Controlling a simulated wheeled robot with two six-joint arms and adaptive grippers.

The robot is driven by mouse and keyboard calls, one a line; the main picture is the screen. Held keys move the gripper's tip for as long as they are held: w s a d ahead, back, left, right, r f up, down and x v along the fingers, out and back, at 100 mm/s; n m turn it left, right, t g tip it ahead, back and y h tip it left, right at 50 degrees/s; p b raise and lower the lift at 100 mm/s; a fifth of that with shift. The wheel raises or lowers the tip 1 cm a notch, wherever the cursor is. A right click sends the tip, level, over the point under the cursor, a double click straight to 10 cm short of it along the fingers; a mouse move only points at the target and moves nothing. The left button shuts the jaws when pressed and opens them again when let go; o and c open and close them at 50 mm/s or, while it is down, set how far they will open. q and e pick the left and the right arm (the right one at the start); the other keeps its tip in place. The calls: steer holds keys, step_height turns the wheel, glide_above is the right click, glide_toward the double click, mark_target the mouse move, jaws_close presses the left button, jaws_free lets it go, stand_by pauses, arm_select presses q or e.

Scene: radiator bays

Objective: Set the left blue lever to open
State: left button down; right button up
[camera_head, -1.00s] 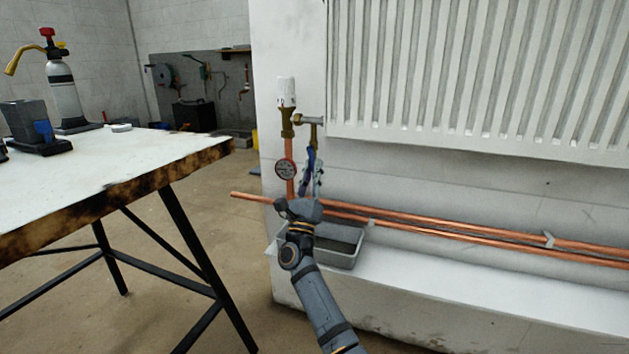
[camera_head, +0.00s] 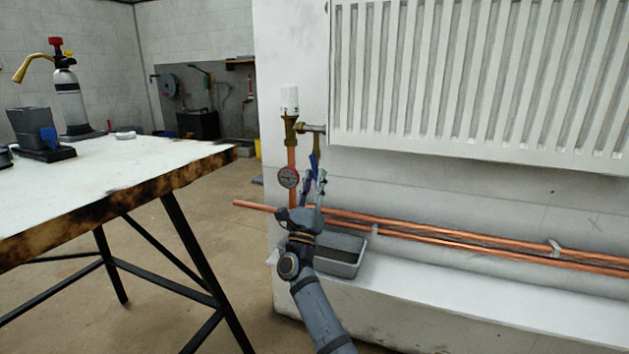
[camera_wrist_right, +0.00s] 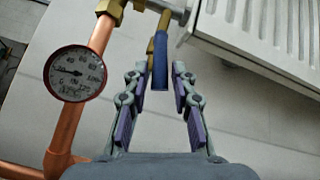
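The blue lever (camera_wrist_right: 160,58) hangs down from a brass valve below the radiator in the right wrist view. It also shows small in the head view (camera_head: 314,164). My right gripper (camera_wrist_right: 159,76) is open, its two purple-padded fingers pointing up at the lever. The lever's lower end is between the fingertips in the picture, with a gap on each side. I cannot tell the depth between them. In the head view my right gripper (camera_head: 314,184) is just below the lever. My left gripper is not in view.
A round gauge (camera_wrist_right: 75,73) sits on the copper pipe (camera_wrist_right: 72,130) left of the fingers. The radiator (camera_wrist_right: 262,35) is above right. A grey tray (camera_head: 341,256) lies below, behind my arm. A workbench (camera_head: 110,185) stands at the left.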

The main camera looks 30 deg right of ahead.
steer(key=v, duration=1.1)
steer(key=shift+a+f, duration=0.2)
steer(key=shift+f, duration=0.1)
steer(key=shift+s, duration=0.15)
